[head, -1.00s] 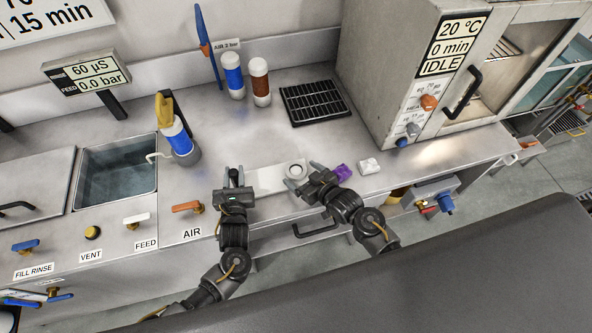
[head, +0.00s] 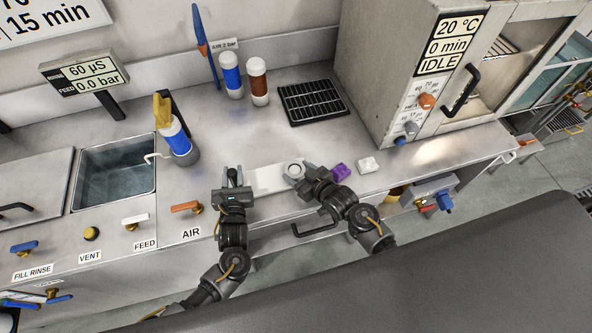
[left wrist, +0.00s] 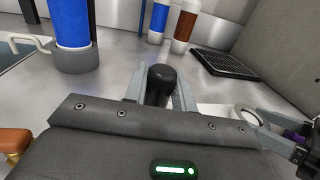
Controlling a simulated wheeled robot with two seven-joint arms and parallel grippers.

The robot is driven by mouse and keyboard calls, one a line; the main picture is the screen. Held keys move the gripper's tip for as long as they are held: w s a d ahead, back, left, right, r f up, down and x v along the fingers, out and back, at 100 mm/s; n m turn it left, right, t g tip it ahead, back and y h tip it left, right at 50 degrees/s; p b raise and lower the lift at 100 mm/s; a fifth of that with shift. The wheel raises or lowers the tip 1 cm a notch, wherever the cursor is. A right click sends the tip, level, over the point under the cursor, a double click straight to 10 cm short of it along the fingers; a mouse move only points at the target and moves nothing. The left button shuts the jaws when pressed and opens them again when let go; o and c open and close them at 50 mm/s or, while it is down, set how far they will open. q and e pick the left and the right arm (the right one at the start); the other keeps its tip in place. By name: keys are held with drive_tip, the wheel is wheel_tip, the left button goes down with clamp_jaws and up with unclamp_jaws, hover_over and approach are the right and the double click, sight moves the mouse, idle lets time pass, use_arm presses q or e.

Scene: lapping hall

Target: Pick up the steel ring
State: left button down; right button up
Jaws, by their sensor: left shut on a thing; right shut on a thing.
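The steel ring (head: 294,170) sits at the right end of a pale mat (head: 266,181) near the counter's front. My right gripper (head: 305,178) is shut on the ring's near right side. The ring also shows in the left wrist view (left wrist: 247,115), with a finger of my right gripper (left wrist: 267,132) at its rim. The ring seems to be at mat level; I cannot tell whether it is lifted. My left gripper (head: 231,176) is shut on a dark, round-topped cylinder (left wrist: 160,84), left of the mat.
A purple block (head: 340,172) and a white piece (head: 368,165) lie right of my right gripper. A blue bottle in a holder (head: 181,146) stands by the sink (head: 116,170). Blue and brown bottles (head: 259,82), a black rack (head: 313,101) and an oven (head: 395,70) stand behind.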

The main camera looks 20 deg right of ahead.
wheel_tip(320, 180, up, 10)
idle(0.5)
use_arm(q)
drive_tip(key=c, duration=1.1)
unclamp_jaws()
drive_tip(key=shift+o, duration=0.2)
drive_tip(key=s, duration=0.4)
drive_tip(key=s+a, duration=0.1)
drive_tip(key=s, duration=0.7)
drive_tip(key=shift+a, duration=0.4)
drive_tip(key=shift+w+f, duration=0.1)
